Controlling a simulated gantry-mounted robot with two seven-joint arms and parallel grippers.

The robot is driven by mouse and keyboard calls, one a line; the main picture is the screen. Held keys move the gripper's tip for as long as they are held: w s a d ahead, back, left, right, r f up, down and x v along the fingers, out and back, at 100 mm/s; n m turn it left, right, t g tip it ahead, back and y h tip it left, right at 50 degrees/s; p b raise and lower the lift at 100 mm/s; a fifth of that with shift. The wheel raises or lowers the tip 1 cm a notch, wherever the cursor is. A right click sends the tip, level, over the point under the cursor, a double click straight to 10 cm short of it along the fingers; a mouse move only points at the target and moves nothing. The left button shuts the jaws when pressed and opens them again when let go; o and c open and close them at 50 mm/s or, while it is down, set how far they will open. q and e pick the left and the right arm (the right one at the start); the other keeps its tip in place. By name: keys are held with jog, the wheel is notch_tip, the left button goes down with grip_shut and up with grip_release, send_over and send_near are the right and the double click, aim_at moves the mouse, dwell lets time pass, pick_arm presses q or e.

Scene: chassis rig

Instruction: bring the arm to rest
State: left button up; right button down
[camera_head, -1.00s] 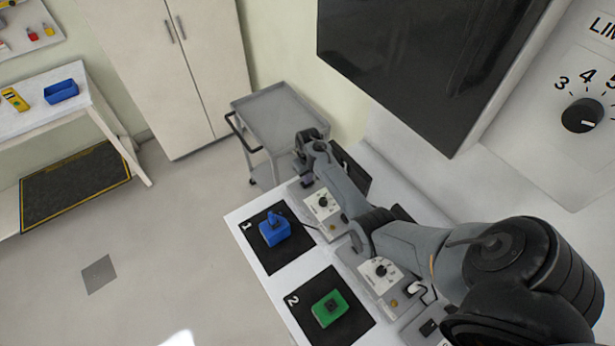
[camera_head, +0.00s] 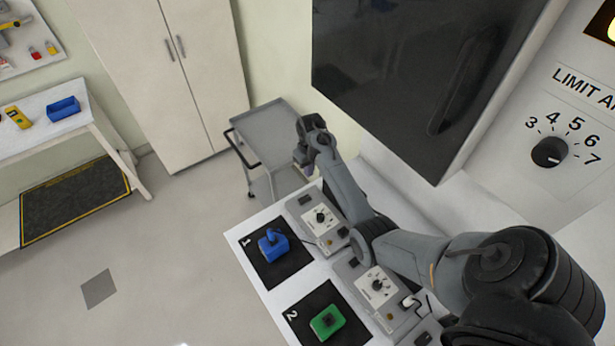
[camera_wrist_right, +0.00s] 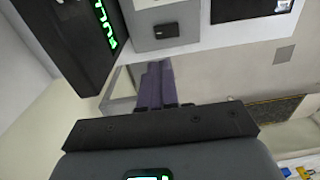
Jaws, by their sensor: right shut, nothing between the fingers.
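My right arm reaches from the lower right across the head view. Its gripper (camera_head: 304,168) is up over the far end of the white bench, in front of the grey cart as seen here. In the right wrist view the purple-grey fingers (camera_wrist_right: 156,84) are together with nothing between them. The gripper looks clear of the bench and its devices. My left gripper does not show.
On the white bench, a blue block (camera_head: 273,246) sits on black mat 1 and a green block (camera_head: 327,322) on mat 2. Dial boxes (camera_head: 320,219) stand beside them. A grey cart (camera_head: 265,133) is behind; a dark screen (camera_head: 415,80) hangs above.

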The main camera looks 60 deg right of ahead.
jog(key=shift+r, duration=0.35)
